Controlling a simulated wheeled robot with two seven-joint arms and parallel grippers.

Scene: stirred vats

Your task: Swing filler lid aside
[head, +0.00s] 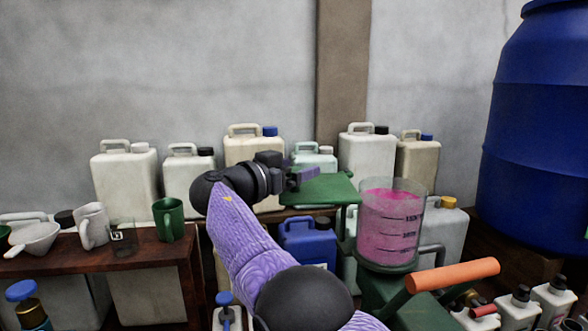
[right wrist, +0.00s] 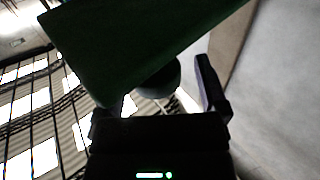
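A flat dark green lid (head: 322,190) shows in the head view, left of a clear vessel (head: 391,230) with pink liquid and measuring marks. The vessel's top looks uncovered. My right gripper (head: 303,174) is at the lid's far left edge. In the right wrist view the lid (right wrist: 135,40) fills the top, and a round dark knob (right wrist: 160,80) lies by it, between the fingers of my right gripper (right wrist: 160,100). A gap shows between the knob and the right-hand finger, so the gripper looks open. The left finger is dark and hard to make out. My left gripper is out of view.
An orange handle (head: 455,275) sticks out in front of the vessel. A large blue drum (head: 538,130) stands at the right. Several canisters (head: 125,180) line the wall. A brown shelf (head: 95,262) with mugs is at the left. Small bottles (head: 518,308) stand at the lower right.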

